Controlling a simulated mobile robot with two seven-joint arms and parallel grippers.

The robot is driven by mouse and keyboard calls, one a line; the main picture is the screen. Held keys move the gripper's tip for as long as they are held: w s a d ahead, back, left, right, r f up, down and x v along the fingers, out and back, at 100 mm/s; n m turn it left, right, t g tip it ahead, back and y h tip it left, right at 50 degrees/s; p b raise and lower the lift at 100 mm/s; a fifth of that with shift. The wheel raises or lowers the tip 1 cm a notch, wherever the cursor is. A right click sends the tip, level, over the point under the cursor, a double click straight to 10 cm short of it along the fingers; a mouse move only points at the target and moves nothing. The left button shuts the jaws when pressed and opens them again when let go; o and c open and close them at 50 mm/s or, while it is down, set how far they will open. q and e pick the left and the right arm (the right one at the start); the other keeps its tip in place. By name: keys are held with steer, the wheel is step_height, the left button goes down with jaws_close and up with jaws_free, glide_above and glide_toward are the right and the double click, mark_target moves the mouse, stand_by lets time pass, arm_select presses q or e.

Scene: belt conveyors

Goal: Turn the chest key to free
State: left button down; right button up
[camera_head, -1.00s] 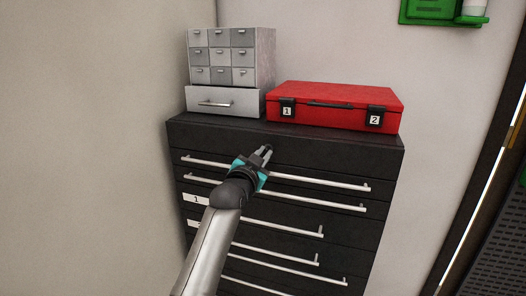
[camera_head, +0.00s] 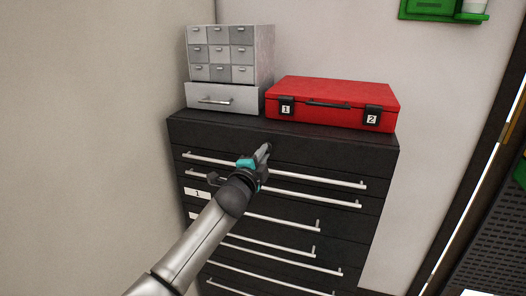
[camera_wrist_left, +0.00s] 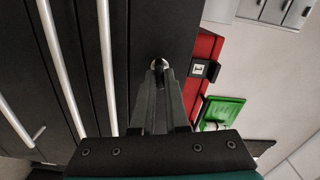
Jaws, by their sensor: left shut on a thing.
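The chest is a black drawer cabinet (camera_head: 340,150) with long silver handles. My left gripper (camera_head: 265,149) reaches its top front panel from the lower left. In the left wrist view, the gripper's fingers (camera_wrist_left: 160,72) are shut on the chest key (camera_wrist_left: 159,62), at the cabinet face. Only a small pale, rounded bit of the key shows between the fingertips. The fingers hide the rest, so its exact angle cannot be told. My right gripper is in neither view.
On the cabinet top stand a grey small-drawer unit (camera_head: 222,53) and a red case (camera_head: 330,92) with latches marked 1 and 2. A wall closes off the left side. A green holder (camera_head: 430,10) hangs on the back wall.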

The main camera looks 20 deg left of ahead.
arm_select(q)
steer(key=shift+m, duration=1.1)
steer(key=shift+f, duration=0.1)
steer(key=c, duration=0.9)
jaws_free()
steer(key=s, duration=1.5)
steer(key=shift+s+a, duration=0.1)
steer(key=shift+a, duration=0.15)
